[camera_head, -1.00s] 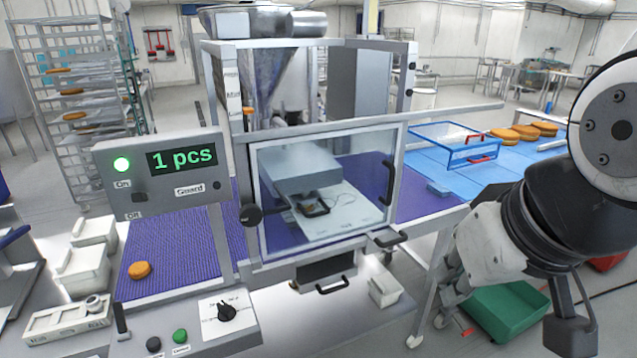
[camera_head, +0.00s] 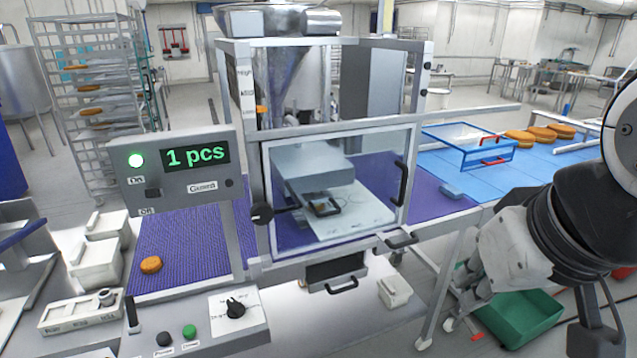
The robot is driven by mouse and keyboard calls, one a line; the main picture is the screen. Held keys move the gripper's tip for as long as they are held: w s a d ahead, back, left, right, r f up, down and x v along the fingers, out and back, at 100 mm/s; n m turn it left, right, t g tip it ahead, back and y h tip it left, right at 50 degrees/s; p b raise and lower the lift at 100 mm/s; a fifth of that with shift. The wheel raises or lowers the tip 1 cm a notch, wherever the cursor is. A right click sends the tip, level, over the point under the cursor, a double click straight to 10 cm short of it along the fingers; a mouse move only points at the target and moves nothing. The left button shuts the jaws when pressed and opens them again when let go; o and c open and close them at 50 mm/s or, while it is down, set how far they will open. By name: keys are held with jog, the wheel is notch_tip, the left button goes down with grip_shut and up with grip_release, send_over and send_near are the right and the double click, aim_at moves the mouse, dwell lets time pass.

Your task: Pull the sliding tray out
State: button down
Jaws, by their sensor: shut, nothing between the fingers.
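The machine's clear guard door (camera_head: 335,185) stands closed in its grey frame, with a dark upright handle (camera_head: 401,184) on its right side. Behind it lies a pale flat tray (camera_head: 345,218) with round outlines and a small dark piece on it. A dark horizontal handle (camera_head: 401,240) sits at the frame's lower right front. Below the frame a dark drawer-like box (camera_head: 335,268) has its own handle (camera_head: 341,286). I cannot tell which of these handles belongs to the sliding tray. My arm is at the right, apart from the machine; my gripper's fingers cannot be made out.
A control box (camera_head: 180,172) reads "1 pcs" with a green lamp lit. A lower panel (camera_head: 200,333) has buttons and a knob. A blue-framed tray (camera_head: 468,146) and several patties lie on the blue belt. A green crate (camera_head: 520,318) stands on the floor below my arm.

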aim_at(407, 245)
jog(key=c, duration=2.4)
grip_release()
